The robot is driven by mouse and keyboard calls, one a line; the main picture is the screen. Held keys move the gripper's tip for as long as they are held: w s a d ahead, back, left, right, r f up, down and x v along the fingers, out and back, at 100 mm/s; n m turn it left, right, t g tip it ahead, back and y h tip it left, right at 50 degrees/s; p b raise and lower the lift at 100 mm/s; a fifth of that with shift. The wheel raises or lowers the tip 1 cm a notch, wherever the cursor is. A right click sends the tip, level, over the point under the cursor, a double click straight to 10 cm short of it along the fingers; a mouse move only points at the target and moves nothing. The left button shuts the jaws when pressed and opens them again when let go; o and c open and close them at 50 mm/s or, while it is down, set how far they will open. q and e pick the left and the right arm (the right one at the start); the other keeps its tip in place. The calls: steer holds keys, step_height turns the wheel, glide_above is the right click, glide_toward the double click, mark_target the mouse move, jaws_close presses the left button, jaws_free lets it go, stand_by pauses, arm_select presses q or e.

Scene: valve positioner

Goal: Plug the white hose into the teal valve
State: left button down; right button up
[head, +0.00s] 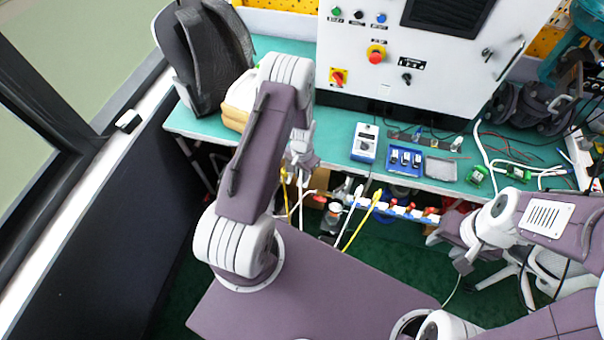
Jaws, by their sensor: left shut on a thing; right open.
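My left gripper (297,181) is small in the head view, low at the front edge of the teal workbench, and is shut. A short white hose end (306,194) shows right at its fingers, and the grip itself is too small to see clearly. A row of valves with red-orange handles (411,209) runs on a white and blue bar below the bench edge, to the right of this gripper. I cannot make out which valve is teal. My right gripper (463,266) is open and empty at the right, below the bench and apart from the valves.
Yellow hoses (361,220) and another white hose (350,217) hang below the bench edge, close to the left gripper. The teal workbench (210,122) carries a white control cabinet (450,80), a blue tray (404,161) and a meter (365,142). A dark backpack (205,60) stands at left.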

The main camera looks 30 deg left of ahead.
arm_select(q)
steer(key=shift+r, duration=0.15)
steer(key=shift+r+p, duration=1.7)
steer(key=shift+r, duration=0.35)
steer(key=shift+f, duration=0.1)
